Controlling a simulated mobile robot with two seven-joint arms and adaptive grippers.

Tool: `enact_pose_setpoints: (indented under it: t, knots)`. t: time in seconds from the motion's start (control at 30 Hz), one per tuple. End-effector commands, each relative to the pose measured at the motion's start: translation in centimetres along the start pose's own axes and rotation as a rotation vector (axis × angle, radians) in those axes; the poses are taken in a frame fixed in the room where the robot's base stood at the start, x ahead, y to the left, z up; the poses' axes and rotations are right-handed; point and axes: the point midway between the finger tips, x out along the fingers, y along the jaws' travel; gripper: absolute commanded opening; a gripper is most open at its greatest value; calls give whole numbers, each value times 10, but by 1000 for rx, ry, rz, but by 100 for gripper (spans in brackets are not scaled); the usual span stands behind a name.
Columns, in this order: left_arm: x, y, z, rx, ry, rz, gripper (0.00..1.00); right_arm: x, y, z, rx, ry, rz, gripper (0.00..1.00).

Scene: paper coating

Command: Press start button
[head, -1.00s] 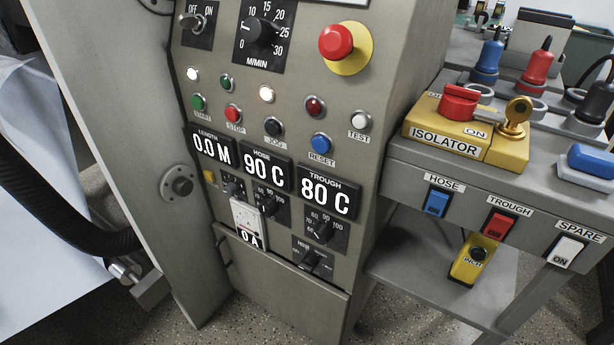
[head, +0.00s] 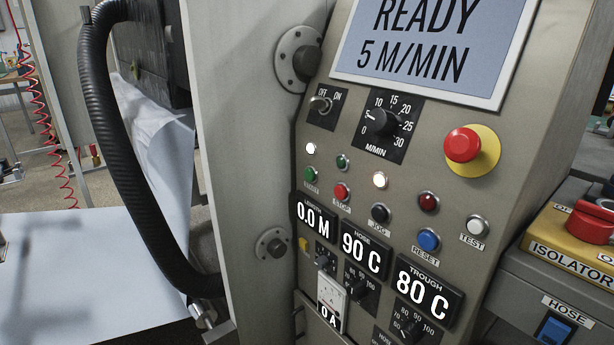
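The green start button (head: 311,174) sits at the left of the button row on the grey control panel (head: 470,130). Its label below is small and hard to read. The red stop button (head: 341,191) is to its right, then the black jog button (head: 380,213) and the blue reset button (head: 428,240). The display (head: 430,45) reads READY, 5 M/MIN. Neither of my grippers shows in the head view, and nothing covers the green button.
A red emergency knob (head: 462,145) on a yellow base sticks out at the panel's right. A thick black hose (head: 125,165) hangs at the left. The yellow isolator box (head: 570,245) stands at the right edge. The space before the buttons is clear.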

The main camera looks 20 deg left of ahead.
Motion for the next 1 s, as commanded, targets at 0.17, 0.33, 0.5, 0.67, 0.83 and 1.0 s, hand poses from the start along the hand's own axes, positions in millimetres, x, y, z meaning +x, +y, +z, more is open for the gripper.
enact_pose_setpoints:
  t: [0.17, 0.33, 0.5, 0.67, 0.83, 1.0]
  knots:
    - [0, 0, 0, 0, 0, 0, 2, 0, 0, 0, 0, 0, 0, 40]
    - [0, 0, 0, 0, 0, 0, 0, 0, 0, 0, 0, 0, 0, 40]
    - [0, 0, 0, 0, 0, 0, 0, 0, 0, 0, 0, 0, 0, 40]
    - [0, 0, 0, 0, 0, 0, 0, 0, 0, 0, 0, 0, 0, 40]
    - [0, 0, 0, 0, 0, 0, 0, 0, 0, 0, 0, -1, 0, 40]
    - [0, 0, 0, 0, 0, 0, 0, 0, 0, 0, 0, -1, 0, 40]
